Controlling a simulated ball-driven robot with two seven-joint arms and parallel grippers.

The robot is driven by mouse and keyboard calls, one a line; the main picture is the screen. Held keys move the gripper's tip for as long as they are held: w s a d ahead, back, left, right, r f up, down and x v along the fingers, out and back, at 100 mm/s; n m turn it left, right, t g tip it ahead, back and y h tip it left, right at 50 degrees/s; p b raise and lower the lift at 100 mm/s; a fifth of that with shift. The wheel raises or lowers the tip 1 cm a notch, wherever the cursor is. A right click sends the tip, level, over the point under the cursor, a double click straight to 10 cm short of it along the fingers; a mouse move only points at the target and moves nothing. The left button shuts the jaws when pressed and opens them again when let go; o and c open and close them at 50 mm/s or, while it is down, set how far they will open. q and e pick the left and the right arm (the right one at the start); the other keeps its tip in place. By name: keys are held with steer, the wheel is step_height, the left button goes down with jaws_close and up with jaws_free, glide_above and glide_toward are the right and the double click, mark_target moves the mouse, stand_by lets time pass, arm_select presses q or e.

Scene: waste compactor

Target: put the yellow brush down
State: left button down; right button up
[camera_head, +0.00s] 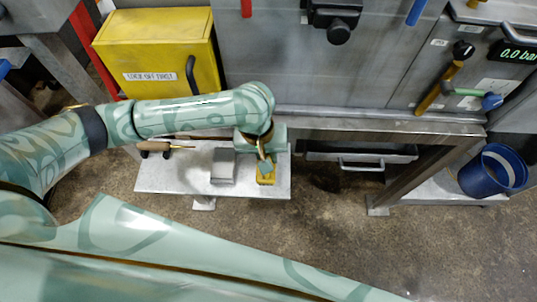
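The yellow brush (266,180) is at the right end of a low light-grey table (170,183), beside a grey block. My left arm comes in from the left and bends down over the table. My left gripper (265,167) is directly above the brush, with its fingertips at the brush's top. The gripper and wrist hide part of the brush. I cannot tell whether the fingers are closed on it, or whether its underside touches the table. My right gripper is not in view.
The grey block (223,166) is left of the brush; a screwdriver-like tool (160,148) lies farther left. A yellow cabinet (155,55) stands behind. A steel frame leg (410,170) and a blue bin (490,172) are at right. The table's front strip is bare.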

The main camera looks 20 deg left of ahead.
arm_select(q)
steer(key=shift+r, duration=0.1)
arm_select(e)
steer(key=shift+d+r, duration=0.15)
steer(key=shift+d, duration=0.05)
arm_select(q)
steer(key=c, duration=1.4)
jaws_free()
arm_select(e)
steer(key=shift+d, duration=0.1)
